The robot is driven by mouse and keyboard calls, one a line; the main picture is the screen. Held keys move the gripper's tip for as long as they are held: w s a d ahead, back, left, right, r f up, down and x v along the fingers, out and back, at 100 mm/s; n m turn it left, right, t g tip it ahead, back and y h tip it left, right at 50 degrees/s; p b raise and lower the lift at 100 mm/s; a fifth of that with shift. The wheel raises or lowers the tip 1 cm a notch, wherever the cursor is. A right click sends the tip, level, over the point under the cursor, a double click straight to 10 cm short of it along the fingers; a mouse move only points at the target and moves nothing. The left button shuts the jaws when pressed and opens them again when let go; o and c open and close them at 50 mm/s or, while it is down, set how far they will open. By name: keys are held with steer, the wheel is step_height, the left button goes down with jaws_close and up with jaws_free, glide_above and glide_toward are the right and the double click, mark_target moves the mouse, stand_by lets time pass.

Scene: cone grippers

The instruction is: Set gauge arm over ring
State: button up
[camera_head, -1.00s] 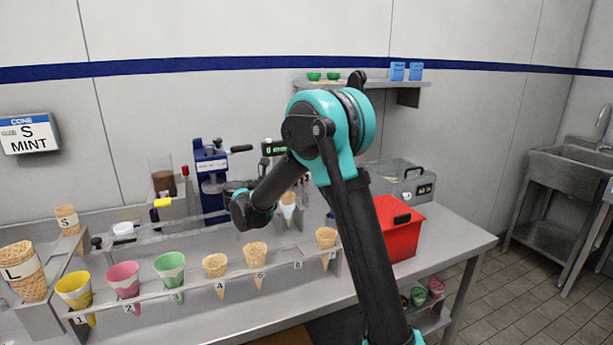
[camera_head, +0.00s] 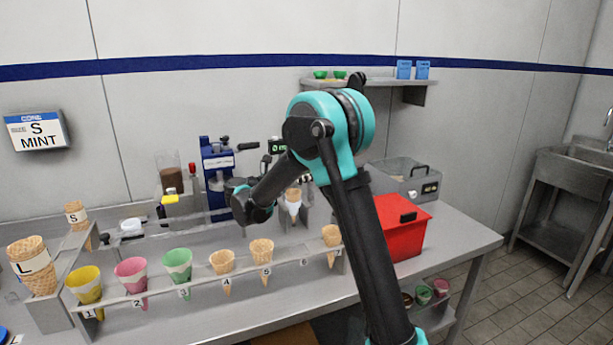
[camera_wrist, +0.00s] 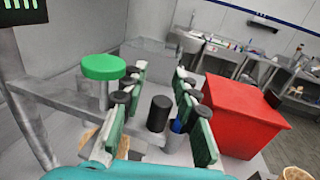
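The gauge's black display with green digits (camera_head: 277,146) stands behind my arm in the head view. Its lower edge shows at the top left of the wrist view (camera_wrist: 22,10). A green round knob (camera_wrist: 103,67) sits on a grey post, left of and beyond my fingers. I cannot tell whether it belongs to the gauge arm. My gripper (camera_wrist: 155,110) is open, its green-padded fingers apart. A black cylinder (camera_wrist: 159,112) and a blue piece (camera_wrist: 178,126) appear between them; contact is unclear. A cone (camera_head: 293,203) stands in a holder near my forearm. The ring cannot be made out.
A red box (camera_head: 400,228) stands right of my arm, also close right in the wrist view (camera_wrist: 240,118). A front rack (camera_head: 205,288) holds several cones. A blue machine (camera_head: 217,172) stands behind. A grey box (camera_head: 408,181) sits at the back right.

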steer(key=v, duration=1.2)
